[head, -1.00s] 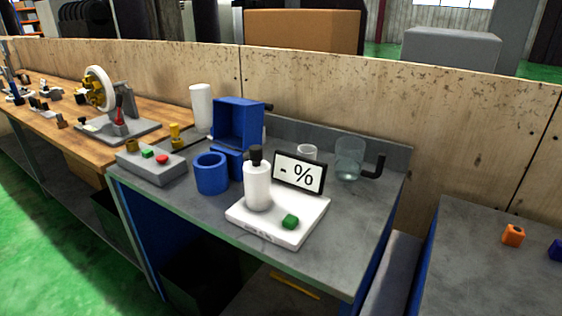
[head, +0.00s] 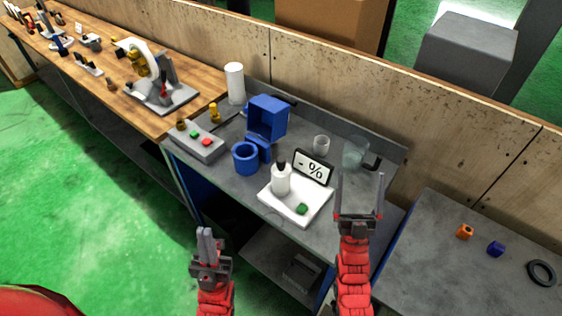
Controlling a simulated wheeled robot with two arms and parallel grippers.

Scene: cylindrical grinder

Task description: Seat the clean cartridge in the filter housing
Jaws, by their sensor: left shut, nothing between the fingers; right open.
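A plain white upright cylinder (head: 235,83), which looks like the clean cartridge, stands at the back left of the grey bench, by the wall. A blue open-topped round cup (head: 246,157), which may be the filter housing, stands in front of a blue box (head: 267,117); its inside is too small to make out. My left gripper (head: 206,235) is shut and empty over the green floor, in front of the bench. My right gripper (head: 360,185) is open and empty, over the right part of the bench, hiding some of its surface. Both grippers are apart from the cylinder and cup.
A white scale (head: 275,206) bears a white bottle (head: 281,180) and a green piece; its display (head: 313,168) stands behind. A grey button box (head: 196,143) is left of the cup. Clear beakers (head: 355,152) stand at the right back. A wooden wall (head: 310,90) closes the back.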

